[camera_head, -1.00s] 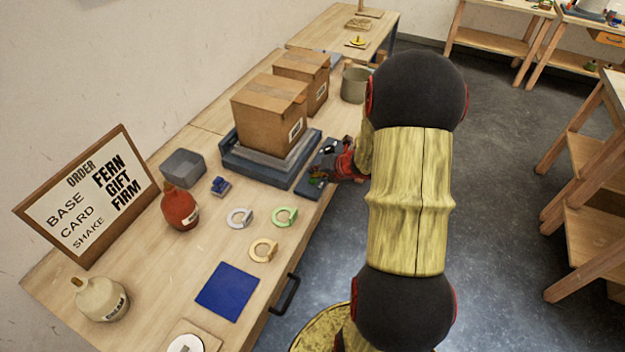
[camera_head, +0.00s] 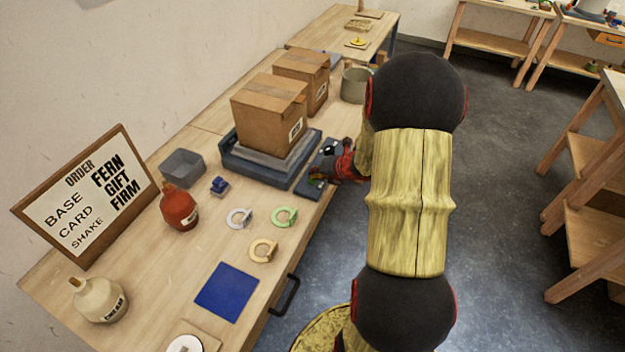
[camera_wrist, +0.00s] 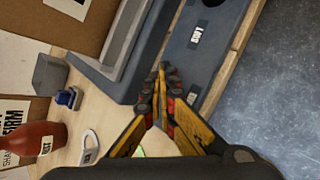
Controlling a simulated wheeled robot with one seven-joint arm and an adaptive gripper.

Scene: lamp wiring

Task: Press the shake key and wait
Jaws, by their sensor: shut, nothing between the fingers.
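The dark blue-grey key panel (camera_wrist: 215,45) lies along the table's front edge, beside the shaker platform (camera_head: 233,163). In the wrist view a label reading "SOFT" (camera_wrist: 198,34) shows on the panel, with part of a dark round key at the top edge. A second label (camera_wrist: 193,95) sits near my fingers, its word unclear. My gripper (camera_wrist: 163,70) is shut and empty, its fingertips over the near end of the panel. I cannot tell whether they touch a key, which they may hide. In the head view my gripper (camera_head: 328,160) is partly hidden by my arm.
A cardboard box (camera_head: 268,115) stands on the platform, with another box (camera_head: 303,78) behind. An order board (camera_head: 88,198) reads FERN GIFT FIRM, BASE CARD SHAKE.

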